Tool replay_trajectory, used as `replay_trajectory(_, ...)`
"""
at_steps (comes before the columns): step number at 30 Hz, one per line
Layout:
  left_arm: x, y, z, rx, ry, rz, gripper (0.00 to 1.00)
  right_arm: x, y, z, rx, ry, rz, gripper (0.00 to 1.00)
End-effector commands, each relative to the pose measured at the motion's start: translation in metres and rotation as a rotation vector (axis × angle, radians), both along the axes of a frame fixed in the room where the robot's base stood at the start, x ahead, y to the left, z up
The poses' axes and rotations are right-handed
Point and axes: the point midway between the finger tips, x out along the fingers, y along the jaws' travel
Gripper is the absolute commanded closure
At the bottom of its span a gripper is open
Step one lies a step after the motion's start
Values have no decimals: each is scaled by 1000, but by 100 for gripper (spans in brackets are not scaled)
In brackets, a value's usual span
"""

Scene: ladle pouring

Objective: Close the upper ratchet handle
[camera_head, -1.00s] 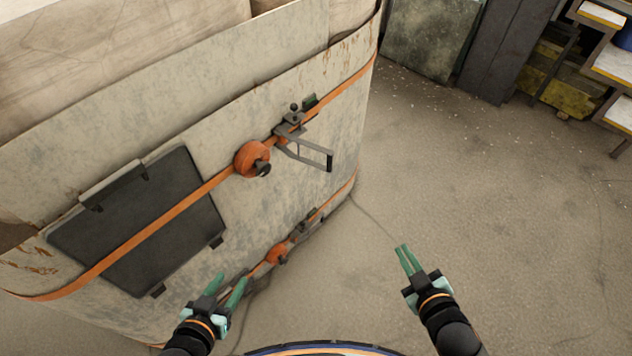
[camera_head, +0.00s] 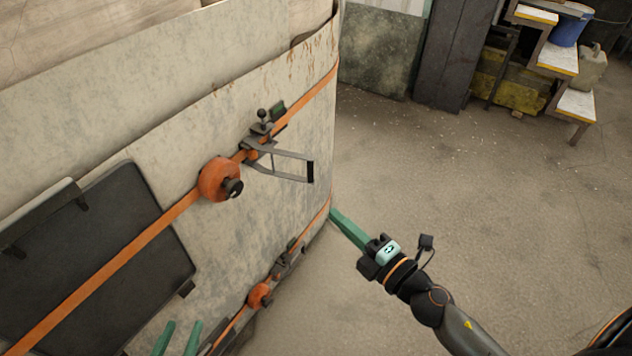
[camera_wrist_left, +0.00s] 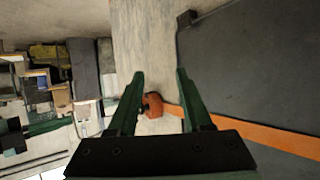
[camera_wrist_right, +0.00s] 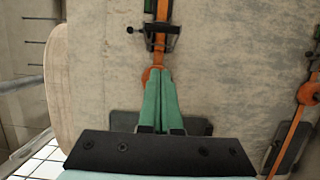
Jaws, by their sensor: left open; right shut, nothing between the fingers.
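The upper ratchet (camera_head: 262,138) sits on the upper orange strap, and its grey frame handle (camera_head: 287,177) stands out from the wall with a black grip at its end. It also shows in the right wrist view (camera_wrist_right: 153,42), ahead of the fingertips. My right gripper (camera_head: 338,215) is shut and empty, below and to the right of the handle in the head view, apart from it. My left gripper (camera_head: 179,333) is open at the bottom edge, low in front of the wall. Its open fingers (camera_wrist_left: 160,76) show an orange strap roll (camera_wrist_left: 153,105) beyond them.
An orange roll (camera_head: 220,179) sits left of the ratchet. A dark panel (camera_head: 95,255) lies under the upper strap. A lower strap carries another ratchet (camera_head: 281,265) and roll (camera_head: 259,295). Open floor (camera_head: 480,200) lies to the right; shelves (camera_head: 556,58) stand at the back.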

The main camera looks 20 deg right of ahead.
Motion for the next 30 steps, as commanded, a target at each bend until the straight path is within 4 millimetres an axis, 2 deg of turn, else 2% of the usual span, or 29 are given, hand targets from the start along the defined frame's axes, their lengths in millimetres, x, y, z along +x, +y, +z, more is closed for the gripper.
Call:
replay_trajectory(10,-48,-3,-60,-2,301,9,50,48,18,3,2,-2,0,100)
replay_trajectory(15,-48,-4,-57,-3,304,9,50,74,27,2,3,-1,-1,100)
replay_trajectory(21,-47,-3,-61,-2,302,8,50,98,13,-1,0,0,-1,100)
replay_trajectory(30,-48,-3,-61,-2,303,9,50,106,9,-1,2,2,-1,100)
